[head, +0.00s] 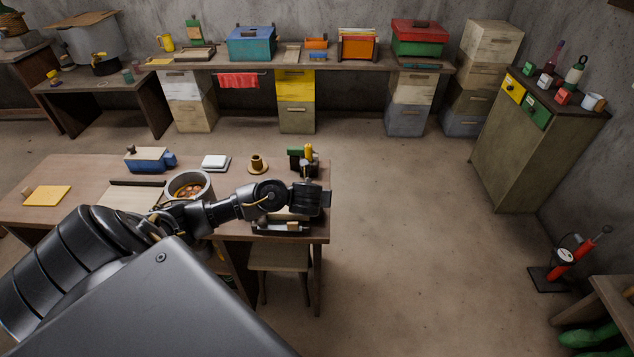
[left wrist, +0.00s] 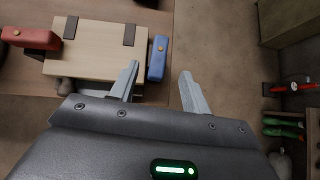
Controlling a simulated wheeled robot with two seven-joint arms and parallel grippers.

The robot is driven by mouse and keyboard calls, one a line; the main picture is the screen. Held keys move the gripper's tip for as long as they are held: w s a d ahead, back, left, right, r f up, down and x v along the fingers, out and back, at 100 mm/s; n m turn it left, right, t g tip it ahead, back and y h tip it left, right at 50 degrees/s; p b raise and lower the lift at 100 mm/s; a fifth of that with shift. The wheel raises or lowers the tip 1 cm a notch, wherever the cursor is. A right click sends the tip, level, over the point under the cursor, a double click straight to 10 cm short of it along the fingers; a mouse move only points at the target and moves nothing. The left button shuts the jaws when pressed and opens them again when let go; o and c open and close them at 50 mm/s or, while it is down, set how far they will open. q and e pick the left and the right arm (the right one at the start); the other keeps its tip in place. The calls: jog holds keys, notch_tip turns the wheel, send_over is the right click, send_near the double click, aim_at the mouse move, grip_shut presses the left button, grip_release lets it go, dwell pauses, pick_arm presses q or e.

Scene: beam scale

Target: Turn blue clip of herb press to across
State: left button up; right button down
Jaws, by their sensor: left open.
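In the left wrist view the herb press (left wrist: 95,52) is a pale wooden board with two dark straps. A blue clip (left wrist: 158,58) with a brass pivot sits at its right edge, its long side along that edge. A red clip (left wrist: 30,38) sits at the left, pointing outward from the board. My left gripper (left wrist: 160,86) is open and empty. Its left finger reaches over the board's edge and its right finger is over the floor, with the blue clip ahead between them. In the head view my left arm mostly hides the press (head: 282,227) at the table's right end.
The table (head: 85,180) holds a pot (head: 190,186), a blue device (head: 150,160), a white scale (head: 215,162) and a brass piece (head: 257,165). A small green and yellow item stands just behind my gripper. A stool (head: 278,257) is below.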

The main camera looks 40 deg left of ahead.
pick_arm(q)
jog(key=b+x, duration=0.1)
jog(key=x, duration=1)
jog(key=c, duration=1)
